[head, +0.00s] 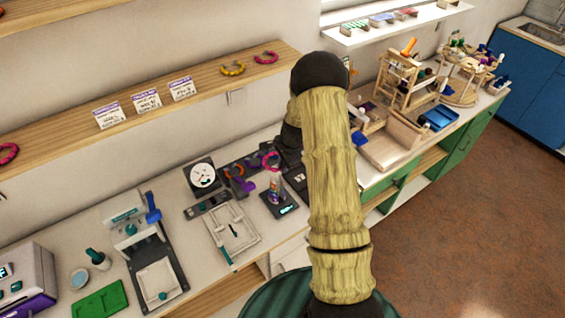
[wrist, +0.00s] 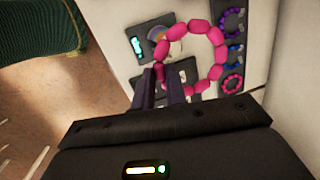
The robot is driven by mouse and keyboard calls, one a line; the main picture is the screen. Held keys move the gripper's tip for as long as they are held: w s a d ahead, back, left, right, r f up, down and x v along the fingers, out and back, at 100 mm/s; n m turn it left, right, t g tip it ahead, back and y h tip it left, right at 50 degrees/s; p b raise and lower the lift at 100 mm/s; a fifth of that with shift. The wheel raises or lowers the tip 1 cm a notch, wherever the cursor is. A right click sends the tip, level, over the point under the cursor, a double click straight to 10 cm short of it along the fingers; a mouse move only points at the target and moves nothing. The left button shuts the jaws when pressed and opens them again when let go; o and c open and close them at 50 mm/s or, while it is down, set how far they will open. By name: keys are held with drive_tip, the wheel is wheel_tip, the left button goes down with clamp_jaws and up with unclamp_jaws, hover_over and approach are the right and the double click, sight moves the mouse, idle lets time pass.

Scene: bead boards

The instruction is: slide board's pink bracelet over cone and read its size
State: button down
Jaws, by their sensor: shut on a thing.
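The pink bracelet (wrist: 220,55), a ring of fat beads, is held in my gripper (wrist: 159,76) by its lower left side in the wrist view. In the wrist view the cone (wrist: 156,34) shows by the ring's upper left edge, partly covered by beads. I cannot tell whether the ring is around its tip. The display (wrist: 136,45) is too small to read.
A dark board (wrist: 234,18) with several coloured bracelets lies right of the ring in the wrist view. A dial gauge (head: 202,175) and a tray device (head: 233,233) stand left of the cone. A wall shelf (head: 150,97) with cards and bracelets runs above.

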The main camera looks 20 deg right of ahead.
drive_tip(key=s+d+b+x, duration=0.1)
drive_tip(key=b+x, duration=0.6)
drive_tip(key=x, duration=0.3)
drive_tip(key=shift+s+f+b, duration=0.35)
drive_tip(key=shift+s+f, duration=0.2)
drive_tip(key=shift+s, duration=0.05)
idle(0.6)
drive_tip(key=c, duration=1.1)
unclamp_jaws()
drive_tip(key=shift+r, duration=0.1)
drive_tip(key=w+a+p+v, duration=0.1)
drive_tip(key=p+v, duration=0.5)
drive_tip(key=v, duration=0.3)
drive_tip(key=shift+w+r, duration=0.2)
drive_tip(key=shift+r, duration=0.3)
